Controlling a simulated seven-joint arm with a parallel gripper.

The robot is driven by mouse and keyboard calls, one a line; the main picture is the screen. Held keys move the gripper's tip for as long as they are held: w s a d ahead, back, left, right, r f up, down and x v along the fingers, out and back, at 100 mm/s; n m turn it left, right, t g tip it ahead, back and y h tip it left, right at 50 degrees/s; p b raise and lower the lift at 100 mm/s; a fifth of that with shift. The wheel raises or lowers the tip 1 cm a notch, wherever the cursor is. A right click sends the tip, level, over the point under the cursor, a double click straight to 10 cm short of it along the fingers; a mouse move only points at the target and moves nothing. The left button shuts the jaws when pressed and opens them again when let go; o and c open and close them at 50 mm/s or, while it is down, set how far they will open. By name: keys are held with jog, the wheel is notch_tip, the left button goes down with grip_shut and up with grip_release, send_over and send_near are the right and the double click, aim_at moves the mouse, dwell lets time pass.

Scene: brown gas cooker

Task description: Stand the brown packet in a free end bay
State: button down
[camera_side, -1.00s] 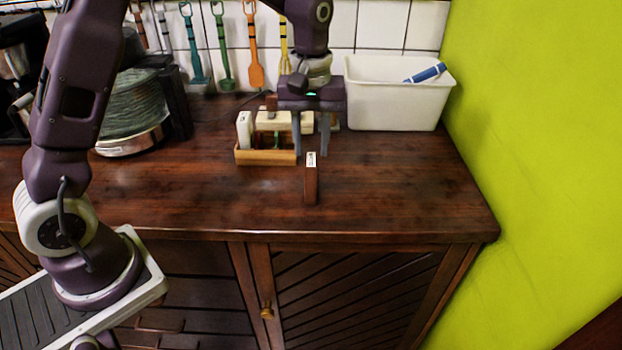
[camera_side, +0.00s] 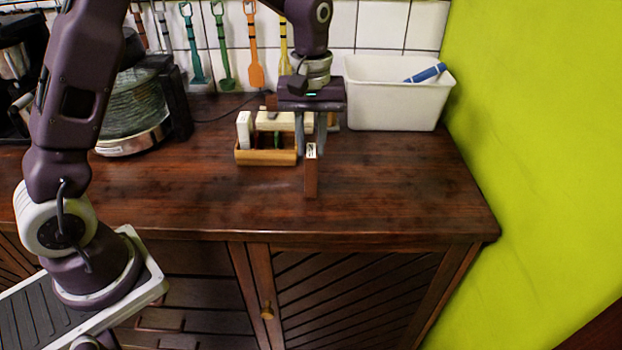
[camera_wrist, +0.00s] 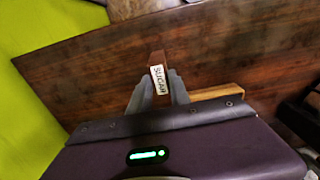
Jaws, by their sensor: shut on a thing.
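The brown packet (camera_side: 311,178) is upright, with a white lettered label at its top. It also shows in the wrist view (camera_wrist: 158,58), between my fingers. My gripper (camera_side: 311,150) points down and is shut on the packet's upper part. The packet is in front and to the right of the small wooden rack (camera_side: 266,158), apart from it. In the rack a white packet (camera_side: 243,131) stands at the left end, and a dark and green item (camera_side: 277,141) is near the middle. The rack's right end is partly hidden by my gripper. Its wooden edge shows in the wrist view (camera_wrist: 216,92).
A white bin (camera_side: 390,105) with a blue item (camera_side: 426,74) stands at the back right. A long cream object (camera_side: 284,121) lies behind the rack. A dark-handled jug (camera_side: 133,105) is at the left. The counter's front and right are clear.

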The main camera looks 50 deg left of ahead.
notch_tip(320, 180, up, 7)
jog(key=shift+f, duration=0.1)
jog(key=c, duration=1.9)
grip_release()
grip_shut()
jog(key=w+a+r, duration=0.1)
jog(key=w+a, duration=0.2)
jog(key=a, duration=0.4)
jog(key=w+a, duration=0.3)
jog(key=a, duration=0.5)
jog(key=shift+w+r, duration=0.2)
jog(key=shift+r, duration=0.15)
jog(key=shift+d, duration=0.1)
jog(key=shift+f, duration=4.95)
jog(key=o, duration=0.8)
grip_release()
